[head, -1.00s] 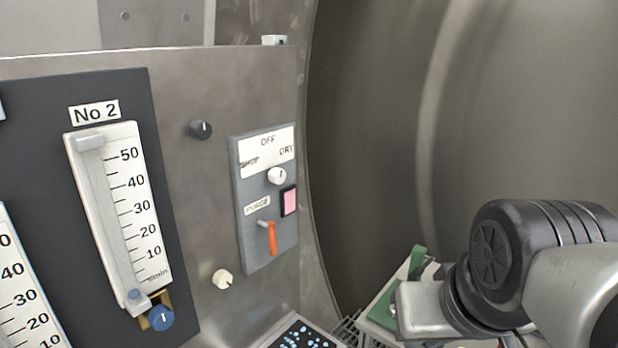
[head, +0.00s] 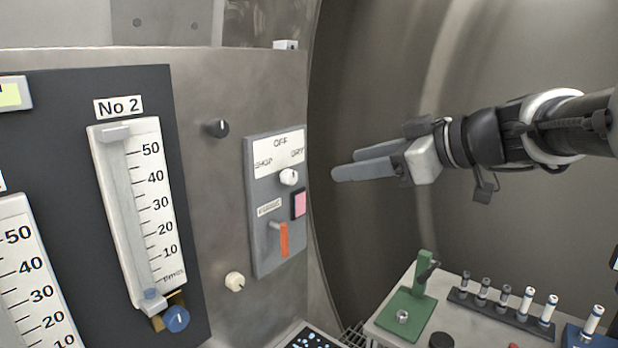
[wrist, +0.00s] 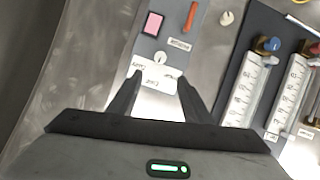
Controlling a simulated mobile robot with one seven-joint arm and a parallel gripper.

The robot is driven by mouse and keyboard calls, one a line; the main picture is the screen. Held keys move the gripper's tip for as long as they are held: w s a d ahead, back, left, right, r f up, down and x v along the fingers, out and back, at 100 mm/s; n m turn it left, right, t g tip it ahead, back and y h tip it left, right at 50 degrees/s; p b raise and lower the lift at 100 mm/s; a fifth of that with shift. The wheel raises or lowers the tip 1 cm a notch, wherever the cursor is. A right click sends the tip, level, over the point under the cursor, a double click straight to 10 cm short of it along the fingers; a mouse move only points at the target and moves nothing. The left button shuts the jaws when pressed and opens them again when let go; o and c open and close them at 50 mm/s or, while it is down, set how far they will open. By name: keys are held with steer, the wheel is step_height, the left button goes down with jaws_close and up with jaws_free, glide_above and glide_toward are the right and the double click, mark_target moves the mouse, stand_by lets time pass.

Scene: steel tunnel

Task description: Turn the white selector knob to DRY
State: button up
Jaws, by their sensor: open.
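The white selector knob (head: 288,176) sits on a grey switch plate (head: 262,229) on the steel panel. A white label above it reads OFF at the top, a word like SHOP at left and DRY (head: 298,153) at right. The knob's dark mark is too small to read surely. My gripper (head: 333,173) is open and empty, to the right of the plate and apart from it. In the wrist view, the knob (wrist: 159,57) shows upside down, beyond and between my open fingertips (wrist: 160,78). Nothing hides the knob.
On the plate are a pink square button (head: 299,204) and an orange lever (head: 283,240). A black knob (head: 218,128) and a cream knob (head: 234,282) are nearby. Lower right, a bench (head: 455,330) holds a green stand (head: 410,300) and several vials.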

mark_target(293, 177)
steer(key=p+x, duration=0.3)
steer(key=x, duration=1.3)
steer(key=shift+a, duration=0.1)
steer(key=c, duration=1.1)
steer(key=shift+o, duration=0.2)
steer(key=shift+f, duration=0.1)
